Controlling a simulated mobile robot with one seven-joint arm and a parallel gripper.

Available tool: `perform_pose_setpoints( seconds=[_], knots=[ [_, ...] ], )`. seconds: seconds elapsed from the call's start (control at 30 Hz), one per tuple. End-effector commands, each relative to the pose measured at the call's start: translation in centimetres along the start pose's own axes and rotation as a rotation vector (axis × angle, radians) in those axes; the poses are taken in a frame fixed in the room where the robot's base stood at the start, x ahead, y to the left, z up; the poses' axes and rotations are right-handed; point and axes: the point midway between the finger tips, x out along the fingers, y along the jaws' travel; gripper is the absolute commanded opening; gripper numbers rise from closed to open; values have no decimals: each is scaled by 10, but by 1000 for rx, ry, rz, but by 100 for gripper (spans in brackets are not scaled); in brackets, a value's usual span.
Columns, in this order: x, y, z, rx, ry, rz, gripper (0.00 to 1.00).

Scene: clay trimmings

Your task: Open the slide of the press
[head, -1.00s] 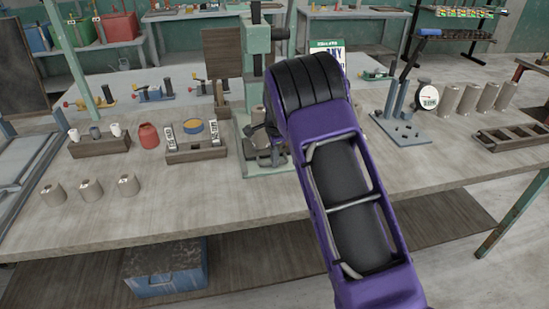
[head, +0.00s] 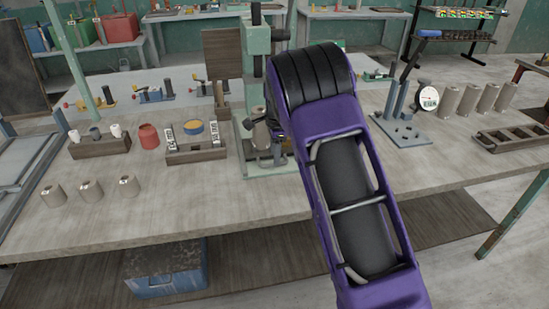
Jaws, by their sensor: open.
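The press (head: 256,65) is a pale green column on a green base, standing on the workbench near the middle of the head view. A black handle shows at its upper right. A grey cylinder (head: 261,135) stands low in the press, above the base. My purple arm comes up from the lower right and covers the press's right side. My gripper (head: 264,126) shows only as small dark parts at the press's lower front, beside the cylinder. It is open. Whether it touches the press, and where the slide sits, I cannot tell.
On the bench (head: 150,210) left of the press are a wooden holder (head: 190,155), a red jar (head: 149,137) and several grey cylinders. A dial gauge stand (head: 402,130) and a wooden rack (head: 512,138) stand right. The front middle of the bench is clear.

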Motion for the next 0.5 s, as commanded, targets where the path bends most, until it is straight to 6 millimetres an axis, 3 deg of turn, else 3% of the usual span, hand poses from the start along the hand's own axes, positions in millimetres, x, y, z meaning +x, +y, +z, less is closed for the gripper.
perform_pose_setpoints(
  seconds=[0.3,0.5],
  knots=[
    [-82,-2,1,-2,0,-6,45],
    [-122,-1,0,-1,0,-3,45]
  ],
)
